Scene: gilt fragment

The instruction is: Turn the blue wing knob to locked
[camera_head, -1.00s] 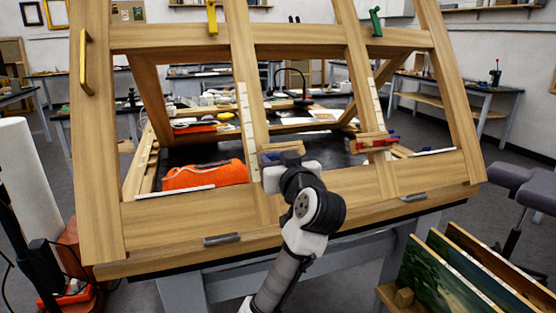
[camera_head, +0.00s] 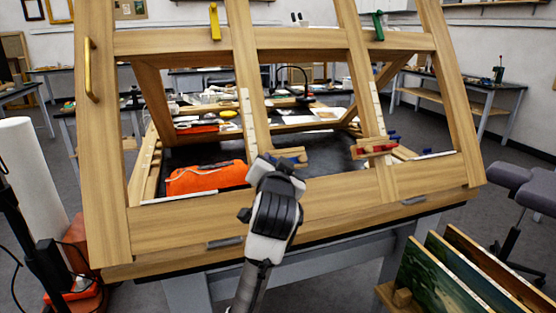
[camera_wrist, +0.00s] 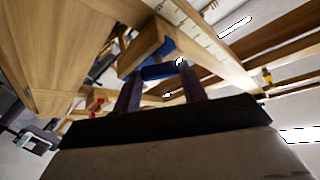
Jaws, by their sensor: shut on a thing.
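The blue wing knob (camera_wrist: 166,69) sits under a small wooden block (camera_wrist: 145,47) on the frame's slotted upright. In the wrist view my gripper (camera_wrist: 160,75) has its two dark fingers on either side of the blue knob, shut on it. In the head view the knob (camera_head: 289,162) shows just right of my gripper (camera_head: 270,161), partly hidden by it. The wooden block (camera_head: 291,153) stands out across the left upright. The knob's exact angle and any locked mark cannot be made out.
The large wooden easel frame (camera_head: 165,222) fills the middle. A similar block with a red knob (camera_head: 377,149) sits on the right upright. An orange bundle (camera_head: 205,177) lies behind the frame. Paintings (camera_head: 455,275) stand at lower right, beside a dark stool (camera_head: 530,188).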

